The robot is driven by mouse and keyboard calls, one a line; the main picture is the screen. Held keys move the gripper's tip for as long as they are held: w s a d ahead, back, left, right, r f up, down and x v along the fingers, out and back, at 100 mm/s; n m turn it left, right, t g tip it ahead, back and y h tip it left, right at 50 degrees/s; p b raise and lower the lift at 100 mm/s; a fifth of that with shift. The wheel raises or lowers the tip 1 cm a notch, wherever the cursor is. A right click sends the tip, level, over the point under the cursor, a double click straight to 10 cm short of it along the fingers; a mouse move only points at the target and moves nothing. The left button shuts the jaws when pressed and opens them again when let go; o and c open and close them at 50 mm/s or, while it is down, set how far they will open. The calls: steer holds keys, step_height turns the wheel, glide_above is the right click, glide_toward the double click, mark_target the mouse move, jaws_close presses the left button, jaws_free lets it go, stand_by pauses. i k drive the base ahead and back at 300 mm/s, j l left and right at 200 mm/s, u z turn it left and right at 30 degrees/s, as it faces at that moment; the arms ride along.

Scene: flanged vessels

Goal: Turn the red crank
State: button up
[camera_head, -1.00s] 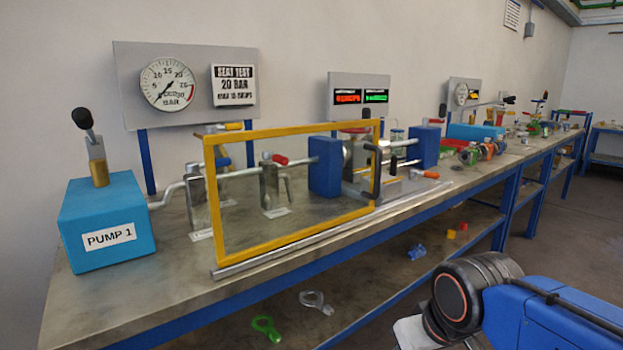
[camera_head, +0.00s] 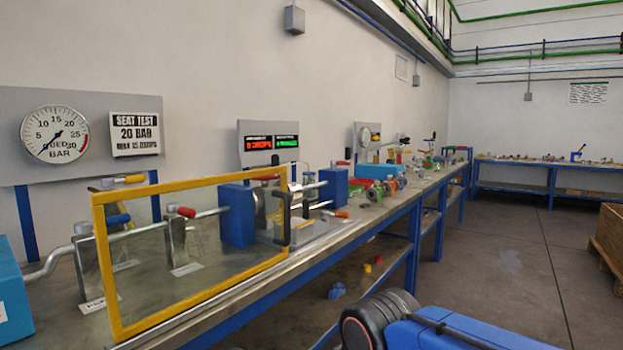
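I cannot tell for sure which part is the red crank. Several red parts show on the long bench (camera_head: 232,308): a red-tipped lever (camera_head: 182,211) behind the yellow frame, and an orange-red handle (camera_head: 341,214) near the front edge past the frame. On the far bench, a small blue device with a reddish part (camera_head: 577,155) stands up, too small to make out. My gripper is out of view; only my blue and black arm links show at the bottom.
The yellow-framed clear guard (camera_head: 200,303) stands along the near bench. A blue block (camera_head: 237,215) is behind it. A wooden crate (camera_head: 607,235) stands at the right edge. The floor (camera_head: 500,265) between bench and crate is clear.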

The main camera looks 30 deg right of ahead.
mark_target(333, 165)
steer(key=i+l, duration=0.15)
steer(key=l, duration=0.25)
steer(key=i+l, duration=0.1)
steer(key=l, duration=0.35)
steer(key=i+l, duration=0.15)
steer(key=l, duration=0.25)
steer(key=i+l+u, duration=0.1)
steer(key=l, duration=0.3)
steer(key=i+l, duration=0.1)
steer(key=l, duration=0.35)
steer(key=i+l, duration=0.15)
steer(key=l, duration=0.25)
